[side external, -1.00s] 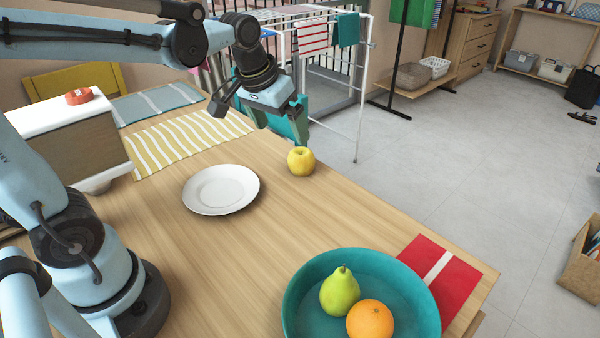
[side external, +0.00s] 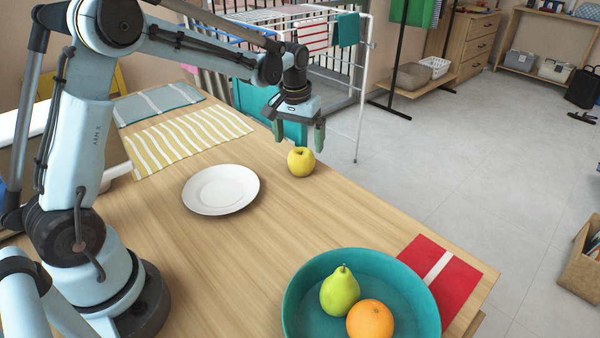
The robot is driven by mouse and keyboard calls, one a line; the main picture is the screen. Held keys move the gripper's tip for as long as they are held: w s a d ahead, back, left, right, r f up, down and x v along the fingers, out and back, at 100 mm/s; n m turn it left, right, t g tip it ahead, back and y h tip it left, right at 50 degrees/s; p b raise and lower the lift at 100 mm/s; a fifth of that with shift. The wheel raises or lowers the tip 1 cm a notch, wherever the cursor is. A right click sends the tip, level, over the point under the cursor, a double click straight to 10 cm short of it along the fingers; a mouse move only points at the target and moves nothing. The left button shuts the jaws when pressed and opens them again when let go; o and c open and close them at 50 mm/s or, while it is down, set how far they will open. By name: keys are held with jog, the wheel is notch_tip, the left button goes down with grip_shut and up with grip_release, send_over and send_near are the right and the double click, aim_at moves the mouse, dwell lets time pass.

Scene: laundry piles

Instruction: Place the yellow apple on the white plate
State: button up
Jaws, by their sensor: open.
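The yellow apple (side external: 301,162) stands on the wooden table near its far right edge. The white plate (side external: 221,190) lies empty on the table, to the left of the apple and a little nearer the camera. My gripper (side external: 300,146) is open and empty, with its fingers pointing down. In the picture its fingertips are just above the apple, one toward each side. I cannot tell the exact height gap, and nothing shows them touching the apple.
A teal bowl (side external: 293,303) with a green pear (side external: 340,290) and an orange (side external: 370,320) stands at the front right. A red cloth (side external: 455,290) lies beside it. A yellow striped cloth (side external: 180,140) lies behind the plate. Table between plate and bowl is clear.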

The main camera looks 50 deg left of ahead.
aim_at(301, 151)
jog(key=shift+w+a+f, duration=0.1)
jog(key=shift+w+f, duration=0.1)
jog(key=shift+f, duration=1.05)
jog(key=shift+w+a+f, duration=0.1)
jog(key=shift+w+f, duration=0.15)
jog(key=shift+f, duration=0.95)
jog(key=shift+w+f, duration=0.2)
jog(key=shift+f, duration=1.05)
jog(key=shift+c, duration=0.5)
jog(key=c, duration=1.2)
jog(key=shift+o, duration=0.2)
jog(key=shift+r, duration=0.15)
